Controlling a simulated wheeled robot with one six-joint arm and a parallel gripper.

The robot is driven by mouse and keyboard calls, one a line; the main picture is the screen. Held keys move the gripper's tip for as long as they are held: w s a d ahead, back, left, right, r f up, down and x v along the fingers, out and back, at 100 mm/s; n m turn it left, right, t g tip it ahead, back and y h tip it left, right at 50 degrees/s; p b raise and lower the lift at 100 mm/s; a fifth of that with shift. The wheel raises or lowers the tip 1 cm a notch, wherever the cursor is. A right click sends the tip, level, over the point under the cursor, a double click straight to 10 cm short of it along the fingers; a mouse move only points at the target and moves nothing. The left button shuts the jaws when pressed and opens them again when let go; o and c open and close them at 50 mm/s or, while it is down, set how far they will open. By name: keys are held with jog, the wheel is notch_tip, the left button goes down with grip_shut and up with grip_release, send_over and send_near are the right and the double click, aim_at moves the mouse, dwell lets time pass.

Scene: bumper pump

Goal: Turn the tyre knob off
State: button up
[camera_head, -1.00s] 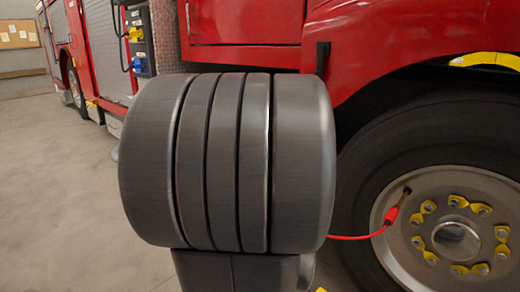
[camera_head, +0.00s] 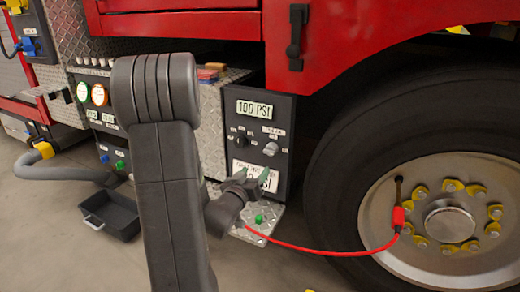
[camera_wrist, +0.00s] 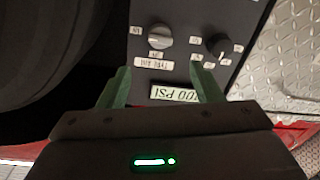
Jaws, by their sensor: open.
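The tyre knob is the grey round knob (camera_head: 270,149) on the right of the dark panel (camera_head: 284,108), under a small label (camera_head: 273,131) that reads like "TYRE FILL". It also shows in the wrist view (camera_wrist: 159,36), upside down. I cannot tell its setting. A black knob (camera_head: 240,138) sits to its left; the wrist view shows it too (camera_wrist: 217,46). My gripper (camera_head: 252,176), with green fingers, is open and empty, below the grey knob and in front of the lower display. In the wrist view my gripper (camera_wrist: 160,82) has the grey knob beyond its tips, apart from them.
A display (camera_head: 254,108) reads 100 PSI. A red hose (camera_head: 320,251) runs from below the panel to the wheel (camera_head: 440,215). A diamond-plate ledge with a green button (camera_head: 259,218) lies under my gripper. A black tray (camera_head: 108,217) is on the floor at left.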

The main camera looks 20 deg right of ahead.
aim_at(269, 153)
jog(key=b+x, duration=0.2)
jog(key=x, duration=1.1)
jog(key=shift+d, duration=0.15)
jog(key=c, duration=0.9)
